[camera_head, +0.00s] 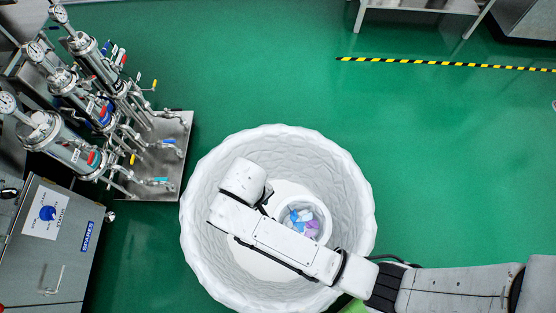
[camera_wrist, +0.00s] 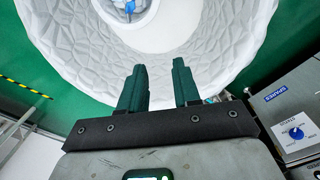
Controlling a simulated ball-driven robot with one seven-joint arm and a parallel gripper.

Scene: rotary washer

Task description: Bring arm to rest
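My white arm reaches in from the lower right in the head view and lies over the large white faceted drum (camera_head: 350,185). My gripper shows in the wrist view (camera_wrist: 158,85), with two dark green fingers apart and nothing between them. In that view the drum (camera_wrist: 75,50) is beyond the fingertips. In the head view my gripper is hidden behind the arm. Inside the drum is a smaller white round container (camera_head: 325,212) holding blue, white and purple pieces (camera_head: 303,220). A blue piece (camera_wrist: 130,5) also shows at the top of the wrist view.
Steel cylinders with gauges (camera_head: 75,90) stand on a metal plate (camera_head: 172,155) at upper left. A grey cabinet (camera_head: 50,245) with a blue dial is at lower left. Green floor (camera_head: 270,65) is clear above the drum. Black-yellow tape (camera_head: 450,64) crosses the upper right.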

